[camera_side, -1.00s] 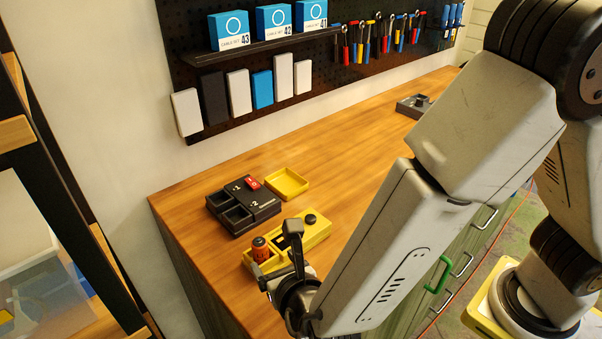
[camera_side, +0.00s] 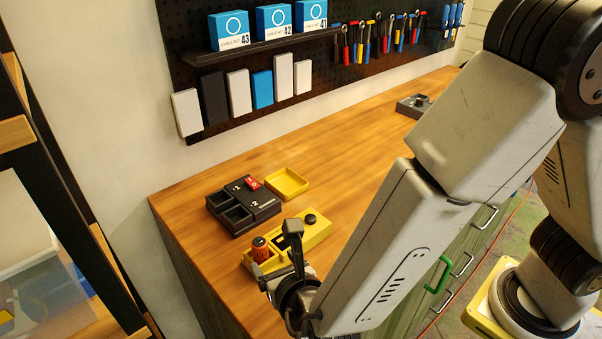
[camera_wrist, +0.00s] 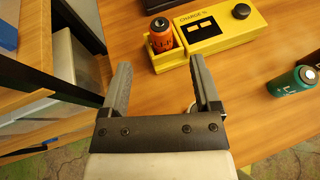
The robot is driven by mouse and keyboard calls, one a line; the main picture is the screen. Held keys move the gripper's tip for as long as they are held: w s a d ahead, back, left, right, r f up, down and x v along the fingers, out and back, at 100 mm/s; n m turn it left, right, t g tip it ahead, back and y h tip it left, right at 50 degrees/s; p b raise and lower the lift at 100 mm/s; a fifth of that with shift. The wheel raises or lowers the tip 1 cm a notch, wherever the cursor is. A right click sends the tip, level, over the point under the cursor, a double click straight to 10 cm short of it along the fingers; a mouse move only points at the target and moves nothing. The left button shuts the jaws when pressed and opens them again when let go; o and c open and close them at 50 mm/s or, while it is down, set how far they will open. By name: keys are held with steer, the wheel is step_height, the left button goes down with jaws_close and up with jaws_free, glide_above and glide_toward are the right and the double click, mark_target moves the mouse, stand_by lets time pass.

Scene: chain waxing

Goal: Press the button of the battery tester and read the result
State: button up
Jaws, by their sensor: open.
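The yellow battery tester (camera_side: 314,232) lies on the wooden bench in front of my gripper. In the side view a finger hides part of the tester.
A teal battery (camera_wrist: 292,82) lies on the bench to the right. A dark device (camera_side: 412,107) stands far back. The bench between is clear.

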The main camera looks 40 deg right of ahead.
jaws_close()
stand_by(1.7)
